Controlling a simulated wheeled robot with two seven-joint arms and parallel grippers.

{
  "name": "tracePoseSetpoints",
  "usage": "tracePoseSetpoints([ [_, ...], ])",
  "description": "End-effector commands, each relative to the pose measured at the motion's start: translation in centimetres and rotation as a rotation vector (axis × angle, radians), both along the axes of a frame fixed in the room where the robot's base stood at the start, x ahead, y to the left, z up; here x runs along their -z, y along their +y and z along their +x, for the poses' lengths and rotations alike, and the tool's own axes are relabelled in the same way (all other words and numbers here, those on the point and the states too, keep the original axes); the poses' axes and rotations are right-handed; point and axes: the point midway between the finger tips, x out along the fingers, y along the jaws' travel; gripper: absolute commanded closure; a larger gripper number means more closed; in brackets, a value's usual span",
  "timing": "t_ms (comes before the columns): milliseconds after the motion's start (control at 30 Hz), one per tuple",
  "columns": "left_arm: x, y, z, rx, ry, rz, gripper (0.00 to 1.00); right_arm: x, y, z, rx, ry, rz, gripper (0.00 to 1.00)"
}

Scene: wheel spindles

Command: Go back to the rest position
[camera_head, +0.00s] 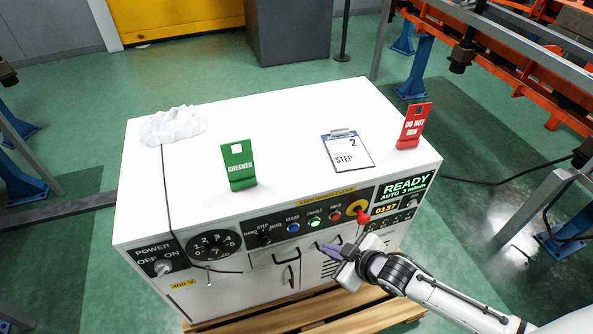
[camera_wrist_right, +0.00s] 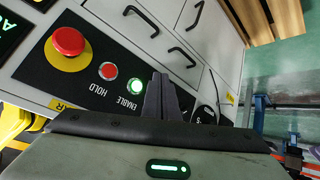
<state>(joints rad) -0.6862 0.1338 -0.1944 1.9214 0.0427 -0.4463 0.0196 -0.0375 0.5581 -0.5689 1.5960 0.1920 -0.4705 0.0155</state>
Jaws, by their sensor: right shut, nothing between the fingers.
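My right gripper (camera_head: 330,250) is shut and empty in front of the white machine cabinet (camera_head: 270,115), below the row of buttons on its front panel. In the right wrist view, its dark fingers (camera_wrist_right: 160,95) are together, with the lit green ENABLE button (camera_wrist_right: 135,86) just left of them. The red HOLD button (camera_wrist_right: 108,71) and the red emergency stop (camera_wrist_right: 68,42) on its yellow disc lie further left. Whether the fingers touch the panel cannot be told. My left gripper is not in view.
On the cabinet top are a crumpled white cloth (camera_head: 172,125), a green CHECKED sign (camera_head: 238,166), a clipboard (camera_head: 347,152) and a red DO NOT RUN sign (camera_head: 413,127). The display (camera_head: 404,188) reads READY. A wooden pallet (camera_head: 365,317) lies underneath. Green floor surrounds the cabinet.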

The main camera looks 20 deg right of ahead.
Motion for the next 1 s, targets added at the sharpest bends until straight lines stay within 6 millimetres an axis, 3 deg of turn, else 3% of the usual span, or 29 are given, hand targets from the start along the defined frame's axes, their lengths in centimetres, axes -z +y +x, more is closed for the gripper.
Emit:
tracePoseSetpoints([
  [167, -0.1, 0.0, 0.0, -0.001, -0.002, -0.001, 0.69, 0.0, 0.0, 0.0, 0.0, 0.0, 0.0, 1.0],
  [233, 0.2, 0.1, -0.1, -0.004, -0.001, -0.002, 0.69, 0.3, 0.9, -1.0, 0.007, 0.01, 0.023, 1.0],
  [400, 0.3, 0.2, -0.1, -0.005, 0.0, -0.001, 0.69, 0.9, 4.6, -6.4, 0.082, 0.053, 0.154, 1.0],
  [500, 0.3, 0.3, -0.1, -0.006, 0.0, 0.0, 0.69, 0.9, 5.5, -10.1, 0.17, 0.084, 0.227, 1.0],
  [700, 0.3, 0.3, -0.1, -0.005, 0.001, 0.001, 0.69, 0.8, 4.6, -15.8, 0.332, 0.129, 0.287, 1.0],
  [833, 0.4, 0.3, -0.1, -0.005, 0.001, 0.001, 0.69, 0.7, 3.8, -17.2, 0.38, 0.14, 0.292, 1.0],
  [1000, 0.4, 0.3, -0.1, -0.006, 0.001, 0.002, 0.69, 0.7, 3.7, -17.3, 0.384, 0.14, 0.291, 1.0],
])
